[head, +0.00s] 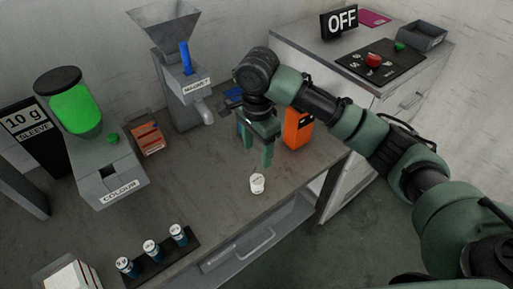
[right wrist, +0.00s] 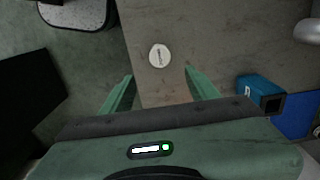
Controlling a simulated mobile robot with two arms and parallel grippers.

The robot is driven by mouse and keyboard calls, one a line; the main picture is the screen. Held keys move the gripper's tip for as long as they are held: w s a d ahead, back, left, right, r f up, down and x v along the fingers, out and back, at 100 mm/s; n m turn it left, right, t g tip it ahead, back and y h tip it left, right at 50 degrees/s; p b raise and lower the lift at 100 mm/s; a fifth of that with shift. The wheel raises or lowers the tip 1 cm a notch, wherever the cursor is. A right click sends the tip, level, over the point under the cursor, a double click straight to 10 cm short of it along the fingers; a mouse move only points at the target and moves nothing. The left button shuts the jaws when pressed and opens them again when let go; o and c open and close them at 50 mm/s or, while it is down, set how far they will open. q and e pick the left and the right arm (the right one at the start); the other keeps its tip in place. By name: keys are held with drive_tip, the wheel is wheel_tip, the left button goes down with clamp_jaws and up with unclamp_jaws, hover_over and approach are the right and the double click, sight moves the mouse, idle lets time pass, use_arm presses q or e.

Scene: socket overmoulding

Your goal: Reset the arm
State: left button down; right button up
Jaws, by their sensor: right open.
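My right arm reaches in from the right in the head view. My right gripper (head: 258,156) points down over the table's front part, its two fingers apart with nothing between them. In the right wrist view the right gripper (right wrist: 158,88) also shows spread fingers. A small white cup with dark marks (head: 257,183) stands on the table just below and in front of the fingertips. The cup (right wrist: 160,55) shows from above in the right wrist view, apart from the fingers. My left gripper is not in either view.
The grey table (head: 225,205) holds a magnet hopper (head: 182,85), a colour dispenser (head: 108,170), a black vial rack (head: 160,258), an orange box (head: 297,128) and a brown box (head: 148,138). A cabinet at right bears an OFF sign (head: 341,21) and a red-button panel (head: 378,68).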

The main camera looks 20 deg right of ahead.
drive_tip(key=s+a+f+n+t+y, duration=0.25)
drive_tip(key=s+a+f+n, duration=0.45)
drive_tip(key=s+f+n, duration=0.35)
drive_tip(key=s+d+f+n+t+h, duration=0.1)
drive_tip(key=s+d+f+n, duration=0.15)
drive_tip(key=s+d, duration=0.4)
drive_tip(key=s+d+f+n+h, duration=0.1)
drive_tip(key=s+d+n, duration=0.2)
drive_tip(key=s+d, duration=0.4)
wheel_tip(320, 180, down, 25)
drive_tip(key=s+a+g, duration=0.1)
drive_tip(key=s, duration=0.1)
drive_tip(key=s+d+f+g, duration=0.1)
drive_tip(key=s+d+f, duration=0.1)
drive_tip(key=s+f, duration=1.4)
drive_tip(key=shift+d+f, duration=0.35)
drive_tip(key=shift+f, duration=0.3)
